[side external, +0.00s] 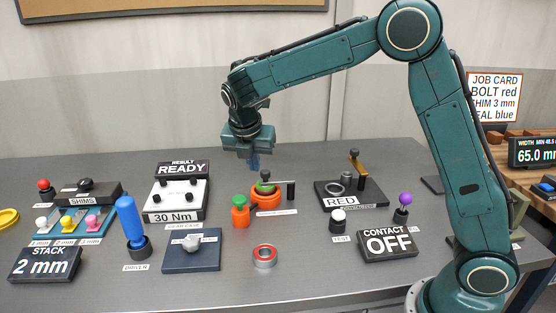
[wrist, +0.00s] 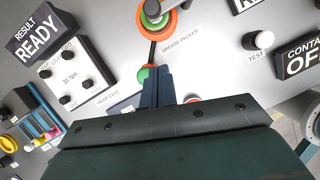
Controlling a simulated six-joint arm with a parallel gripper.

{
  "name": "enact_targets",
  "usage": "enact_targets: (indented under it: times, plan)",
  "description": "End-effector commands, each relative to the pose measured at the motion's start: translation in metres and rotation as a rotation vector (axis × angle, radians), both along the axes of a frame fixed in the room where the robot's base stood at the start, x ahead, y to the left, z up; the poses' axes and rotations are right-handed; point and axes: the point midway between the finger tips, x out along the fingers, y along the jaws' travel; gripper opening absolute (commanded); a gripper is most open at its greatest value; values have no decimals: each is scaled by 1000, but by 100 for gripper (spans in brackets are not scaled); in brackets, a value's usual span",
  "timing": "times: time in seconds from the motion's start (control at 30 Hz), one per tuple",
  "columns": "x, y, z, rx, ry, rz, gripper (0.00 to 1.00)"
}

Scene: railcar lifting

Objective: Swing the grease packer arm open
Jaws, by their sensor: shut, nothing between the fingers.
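The grease packer (side external: 266,200) is an orange round base with a green part on top, in the middle of the bench.
A red ring (side external: 265,256) lies in front of the packer. The RESULT READY panel (side external: 182,168) is back left.

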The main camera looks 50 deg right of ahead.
Motion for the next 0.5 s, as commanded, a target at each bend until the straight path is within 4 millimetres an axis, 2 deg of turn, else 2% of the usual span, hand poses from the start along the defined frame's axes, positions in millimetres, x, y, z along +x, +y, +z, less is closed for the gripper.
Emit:
enact_targets:
  times: [0.5]
  plan:
    - [12,-26,-72,0,5,-1,0]
